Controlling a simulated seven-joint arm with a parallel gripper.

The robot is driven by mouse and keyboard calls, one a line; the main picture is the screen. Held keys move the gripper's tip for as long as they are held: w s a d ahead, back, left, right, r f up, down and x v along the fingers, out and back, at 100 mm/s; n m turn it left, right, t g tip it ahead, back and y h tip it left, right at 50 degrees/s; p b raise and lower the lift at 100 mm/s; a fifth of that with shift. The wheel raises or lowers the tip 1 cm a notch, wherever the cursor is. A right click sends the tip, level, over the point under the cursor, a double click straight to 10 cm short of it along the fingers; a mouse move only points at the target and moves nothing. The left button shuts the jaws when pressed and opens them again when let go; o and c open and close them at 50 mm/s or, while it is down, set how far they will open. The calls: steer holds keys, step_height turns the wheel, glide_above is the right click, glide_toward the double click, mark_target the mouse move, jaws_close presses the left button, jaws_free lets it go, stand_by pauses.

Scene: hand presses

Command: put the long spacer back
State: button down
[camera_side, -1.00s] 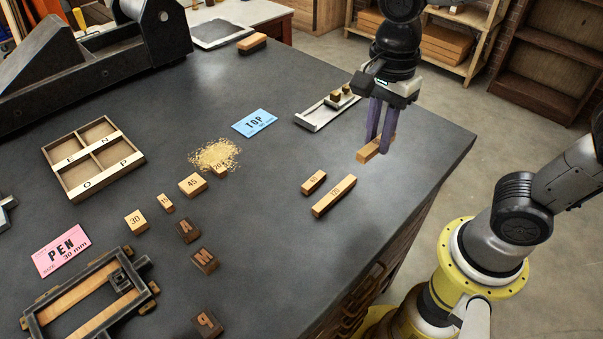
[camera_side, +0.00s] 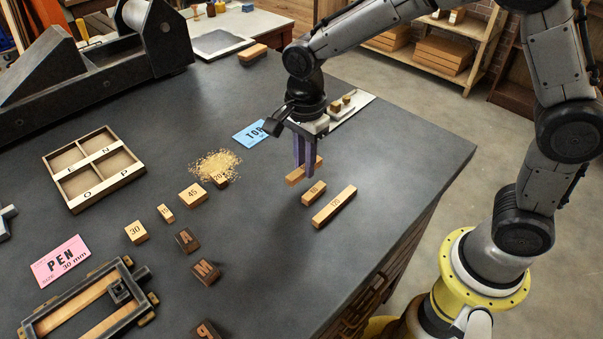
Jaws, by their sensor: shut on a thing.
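My gripper (camera_side: 304,168) is shut on a plain-looking wooden spacer (camera_side: 294,178) and holds it apparently a little above the bench. Fingers cover part of this spacer, and I cannot read a number on it. A long spacer marked 120 (camera_side: 334,208) lies on the bench to the right of and below the gripper in the picture. A shorter spacer (camera_side: 313,193) lies beside it, just below the held one; its number is too small to read surely. Further left lie spacers marked 45 (camera_side: 192,195), 30 (camera_side: 136,232) and 15 (camera_side: 166,213).
A spacer marked 20 (camera_side: 220,182) sits at a sawdust-like pile (camera_side: 215,163). A blue TOP card (camera_side: 252,132) lies behind the gripper, near a metal tray (camera_side: 352,108) with small blocks. Letter blocks, a divided box (camera_side: 128,176), a pink card (camera_side: 60,262) and a frame (camera_side: 85,305) stand left.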

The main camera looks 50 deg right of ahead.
mark_target(302, 175)
steer(key=shift+w+a+f, duration=0.1)
steer(key=shift+w+f, duration=0.05)
steer(key=shift+f, duration=0.85)
steer(key=shift+w+f, duration=0.15)
steer(key=shift+f, duration=0.85)
steer(key=shift+f, duration=0.15)
steer(key=c, duration=1.1)
jaws_free()
step_height(302, 175, up, 12)
steer(key=shift+r, duration=0.25)
